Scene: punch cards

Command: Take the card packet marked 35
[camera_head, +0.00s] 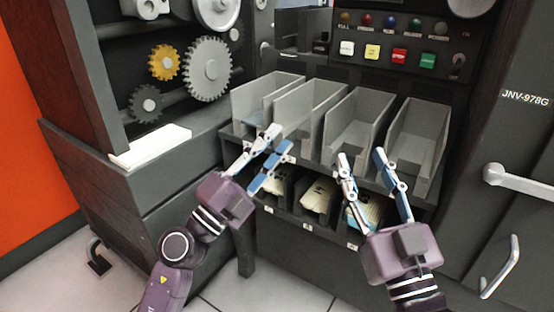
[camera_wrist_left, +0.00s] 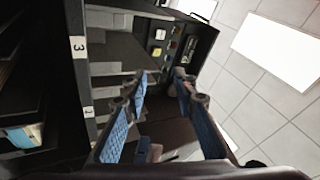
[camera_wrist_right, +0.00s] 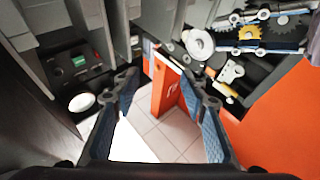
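Cream card packets lie in the lower slots under the grey bins: one at the left (camera_head: 278,187), one in the middle (camera_head: 319,196) and one with blue on it at the right (camera_head: 367,212). No number 35 is readable on any packet. A packet with blue also shows in the left wrist view (camera_wrist_left: 25,136). My left gripper (camera_head: 279,140) is open and empty, above and in front of the left slots. My right gripper (camera_head: 361,154) is open and empty in front of the right bins; its fingers partly cover the right slots.
Several empty grey bins (camera_head: 355,128) stand on the shelf above the slots. Small number labels (camera_wrist_left: 78,43) sit on the shelf edge. A button panel (camera_head: 385,50) is behind. Gears (camera_head: 207,68) and a white block (camera_head: 150,146) are at left. A door handle (camera_head: 515,182) juts out at right.

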